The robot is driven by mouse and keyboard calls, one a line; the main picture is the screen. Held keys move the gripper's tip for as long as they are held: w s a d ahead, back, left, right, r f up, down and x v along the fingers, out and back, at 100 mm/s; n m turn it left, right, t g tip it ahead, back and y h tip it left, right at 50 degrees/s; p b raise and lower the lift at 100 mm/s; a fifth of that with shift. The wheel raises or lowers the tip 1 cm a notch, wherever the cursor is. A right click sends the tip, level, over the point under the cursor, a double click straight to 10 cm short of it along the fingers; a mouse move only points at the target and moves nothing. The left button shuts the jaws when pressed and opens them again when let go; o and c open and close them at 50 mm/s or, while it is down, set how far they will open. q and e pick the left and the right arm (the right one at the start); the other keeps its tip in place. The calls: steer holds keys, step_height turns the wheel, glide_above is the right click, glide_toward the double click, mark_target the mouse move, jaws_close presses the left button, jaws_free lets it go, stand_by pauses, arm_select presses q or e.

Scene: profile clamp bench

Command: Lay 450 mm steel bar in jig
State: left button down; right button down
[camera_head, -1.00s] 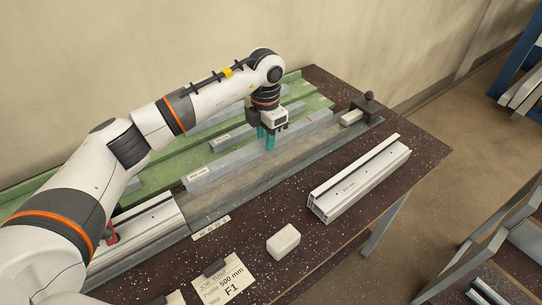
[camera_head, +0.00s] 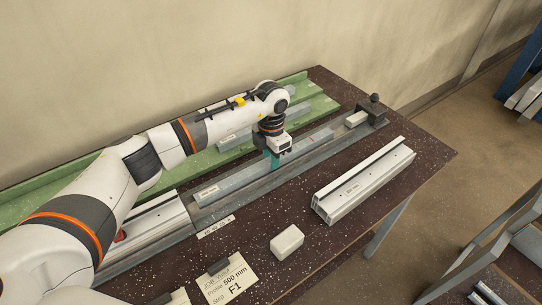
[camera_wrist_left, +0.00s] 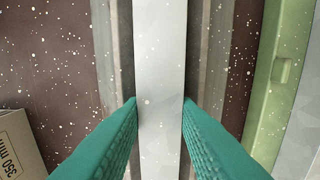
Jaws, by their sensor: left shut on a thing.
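The steel bar (camera_head: 232,181) is a long grey bar with a small label near its left end. It lies lengthwise over the channel of the grey jig (camera_head: 262,187). My left gripper (camera_head: 274,160) is shut on the bar near its middle, fingers pointing down. In the left wrist view the teal fingers press on both sides of the bar (camera_wrist_left: 160,60), and strips of the jig show along both sides. I cannot tell whether the bar rests fully on the jig floor. My right gripper is not in view.
A white profile (camera_head: 155,222) occupies the jig's left part. A pale block (camera_head: 356,118) and a dark end stop (camera_head: 374,110) are at its right end. Another profile (camera_head: 362,180), a white block (camera_head: 287,242) and a job card (camera_head: 230,280) lie in front. A green rack (camera_head: 318,98) is behind.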

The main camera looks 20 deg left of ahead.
arm_select(q)
steer(key=c, duration=1.4)
jaws_free()
steer(key=shift+r+p, duration=0.5)
steer(key=shift+p, duration=0.05)
step_height(320, 180, up, 12)
steer(key=b, duration=0.3)
steer(key=shift+f, duration=0.25)
